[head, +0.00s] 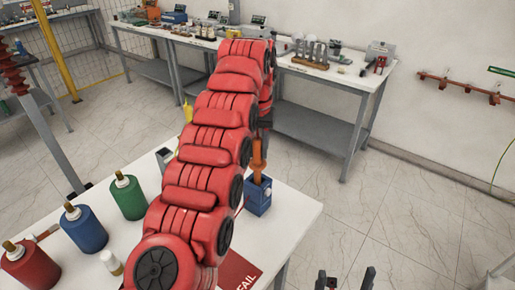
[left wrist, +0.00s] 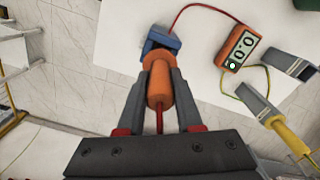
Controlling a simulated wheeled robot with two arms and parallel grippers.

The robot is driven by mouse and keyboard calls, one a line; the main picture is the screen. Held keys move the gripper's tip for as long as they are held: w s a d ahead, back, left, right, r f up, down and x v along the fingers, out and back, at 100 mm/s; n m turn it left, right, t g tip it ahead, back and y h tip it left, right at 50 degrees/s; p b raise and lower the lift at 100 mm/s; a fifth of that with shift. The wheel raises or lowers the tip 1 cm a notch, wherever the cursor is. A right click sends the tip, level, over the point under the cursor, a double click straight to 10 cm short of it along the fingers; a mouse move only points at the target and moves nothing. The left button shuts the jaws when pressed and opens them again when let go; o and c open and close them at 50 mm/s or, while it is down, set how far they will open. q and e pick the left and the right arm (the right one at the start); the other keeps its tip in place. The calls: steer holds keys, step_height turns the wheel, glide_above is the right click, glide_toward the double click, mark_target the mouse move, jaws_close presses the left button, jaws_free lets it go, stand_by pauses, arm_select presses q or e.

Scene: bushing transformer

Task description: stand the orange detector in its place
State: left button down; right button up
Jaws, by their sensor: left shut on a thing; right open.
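The orange detector (head: 257,160) is a slim orange cylinder, roughly upright over the blue block (head: 258,197) near the table's right edge. In the left wrist view my left gripper (left wrist: 160,78) is shut on the detector (left wrist: 158,88), one finger on each side. In the head view my red left arm hides most of that gripper. My right gripper (head: 346,280) is open and empty at the bottom edge, right of the table.
An orange meter box (left wrist: 238,48) with a green light has a red lead towards the blue block. A yellow-handled clamp (left wrist: 276,123) lies beside it. Green (head: 128,198), blue (head: 84,229) and red (head: 30,266) bottles stand left. A red "FAIL" mat (head: 240,272) lies in front.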

arm_select(q)
steer(key=shift+f+b, duration=0.3)
steer(key=shift+f, duration=0.05)
steer(key=c, duration=0.5)
jaws_free()
steer(key=shift+r, duration=0.1)
step_height(320, 180, up, 17)
steer(key=p, duration=1.7)
steer(key=shift+r+p, duration=0.15)
steer(key=shift+p, duration=0.15)
